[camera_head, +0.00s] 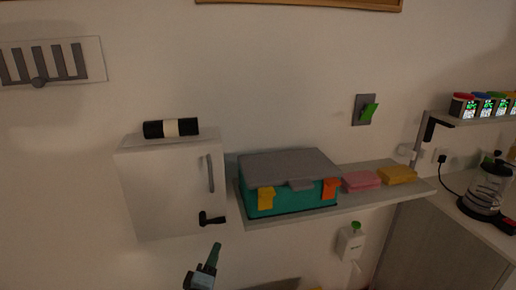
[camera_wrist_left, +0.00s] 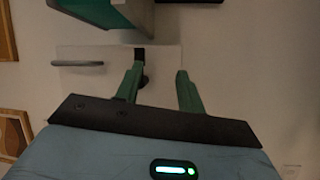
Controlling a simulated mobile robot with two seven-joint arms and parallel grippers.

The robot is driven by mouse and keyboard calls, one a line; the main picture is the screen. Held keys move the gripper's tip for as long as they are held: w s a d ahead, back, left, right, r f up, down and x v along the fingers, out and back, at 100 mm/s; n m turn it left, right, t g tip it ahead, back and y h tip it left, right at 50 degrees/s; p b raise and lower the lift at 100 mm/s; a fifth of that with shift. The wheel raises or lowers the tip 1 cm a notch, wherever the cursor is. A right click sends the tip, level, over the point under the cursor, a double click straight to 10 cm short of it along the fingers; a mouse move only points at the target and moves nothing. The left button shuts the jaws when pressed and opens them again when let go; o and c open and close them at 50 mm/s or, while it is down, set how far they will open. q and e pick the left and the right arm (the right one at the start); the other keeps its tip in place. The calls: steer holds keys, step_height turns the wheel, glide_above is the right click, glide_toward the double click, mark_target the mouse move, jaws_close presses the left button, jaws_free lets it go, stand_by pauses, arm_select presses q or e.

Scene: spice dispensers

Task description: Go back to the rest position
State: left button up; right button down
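My left gripper (camera_head: 211,258) is at the bottom of the head view, just below the white cabinet (camera_head: 160,185) and its black latch (camera_head: 212,218). In the left wrist view its two green fingers (camera_wrist_left: 159,72) stand apart with nothing visible between them. There the latch (camera_wrist_left: 140,55) appears near the left fingertip; I cannot tell whether they touch. The cabinet door looks closed, with a grey vertical handle (camera_head: 210,173). My right gripper is not in view.
A teal toolbox (camera_head: 290,198) with grey lid sits on a wall shelf (camera_head: 405,192), beside pink (camera_head: 360,181) and yellow (camera_head: 397,175) sponges. A black-and-white cylinder (camera_head: 171,128) lies on the cabinet. A kettle (camera_head: 484,190) and spice jars (camera_head: 485,105) are at right.

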arm_select(q)
steer(key=s+a+f+m+g, duration=0.2)
steer(key=s+f+m+g, duration=0.45)
steer(key=s+f, duration=0.85)
steer(key=s+a+f+m+g, duration=0.1)
steer(key=s+f+m, duration=0.1)
steer(key=s, duration=0.5)
steer(key=s+a+f+m+g, duration=0.1)
steer(key=s+a+f+m, duration=0.1)
steer(key=s+m, duration=0.2)
steer(key=s+a+f+m+g+y, duration=0.1)
steer(key=s+f+m, duration=0.2)
steer(key=s, duration=0.7)
steer(key=shift+s+a, duration=0.2)
steer(key=shift+s, duration=0.2)
steer(key=shift+g, duration=0.25)
